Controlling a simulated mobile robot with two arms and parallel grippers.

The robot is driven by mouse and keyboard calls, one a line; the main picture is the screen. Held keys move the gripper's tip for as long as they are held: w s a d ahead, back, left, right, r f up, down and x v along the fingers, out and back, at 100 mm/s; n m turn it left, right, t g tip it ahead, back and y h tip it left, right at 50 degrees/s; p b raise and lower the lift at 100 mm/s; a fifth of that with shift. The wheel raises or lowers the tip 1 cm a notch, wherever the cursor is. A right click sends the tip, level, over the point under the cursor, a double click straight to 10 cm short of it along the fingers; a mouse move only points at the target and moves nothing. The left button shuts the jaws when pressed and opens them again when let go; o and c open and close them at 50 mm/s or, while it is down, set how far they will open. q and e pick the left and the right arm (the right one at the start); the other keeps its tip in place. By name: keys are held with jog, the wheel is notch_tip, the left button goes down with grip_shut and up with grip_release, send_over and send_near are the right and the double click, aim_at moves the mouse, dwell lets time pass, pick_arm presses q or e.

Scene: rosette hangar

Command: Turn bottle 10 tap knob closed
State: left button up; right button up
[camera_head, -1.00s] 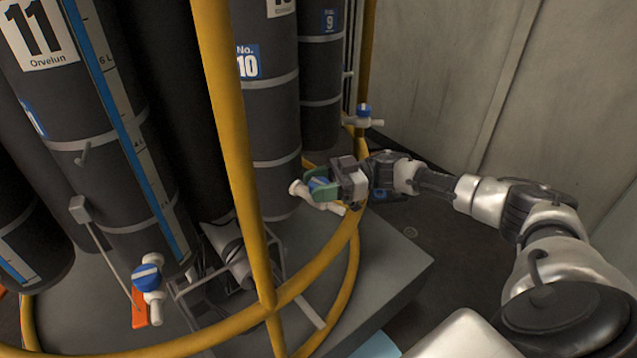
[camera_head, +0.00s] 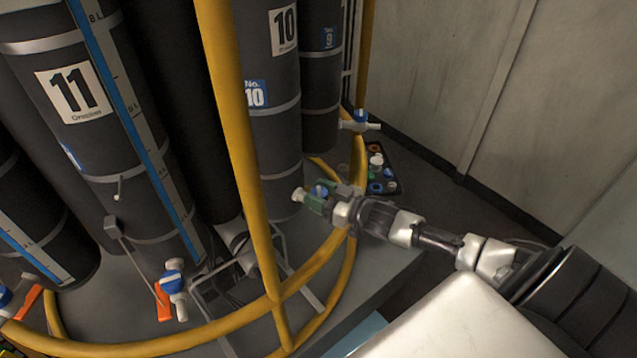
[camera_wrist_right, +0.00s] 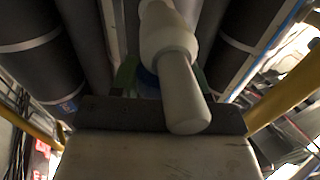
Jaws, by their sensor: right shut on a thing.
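Bottle 10 (camera_head: 272,130) is a dark grey cylinder with a "10" label and a blue "No. 10" tag. Its white tap (camera_head: 298,194) sticks out low on its right side, with a blue knob (camera_head: 321,190). My right gripper (camera_head: 316,198) has green finger pads and is shut on this knob. In the right wrist view the white tap spout (camera_wrist_right: 183,85) crosses in front of the gripper. Only a sliver of the blue knob (camera_wrist_right: 148,78) shows between the green pads. The knob's exact angle is hard to tell. My left gripper is not in view.
A yellow rail (camera_head: 232,130) stands left of bottle 10 and curves below the tap. Bottle 11 (camera_head: 110,120) stands left, with its own blue-knobbed tap (camera_head: 172,282). Another blue-knobbed tap (camera_head: 360,122) is behind. A dark tray (camera_head: 380,178) of small parts lies on the floor.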

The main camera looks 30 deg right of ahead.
jog(key=m+h+p, duration=0.1)
jog(key=m+h, duration=0.1)
jog(key=m+t+h+p, duration=0.1)
jog(key=m+h, duration=0.1)
jog(key=h, duration=0.1)
jog(key=shift+a+r+t+h+p, duration=0.1)
jog(key=shift+r+t+h+p, duration=0.05)
jog(key=shift+t+h+p, duration=0.15)
jog(key=m+h, duration=0.2)
jog(key=h, duration=0.1)
jog(key=shift+p, duration=0.4)
jog(key=shift+m+h, duration=0.9)
jog(key=shift+h, duration=1)
jog(key=o, duration=0.9)
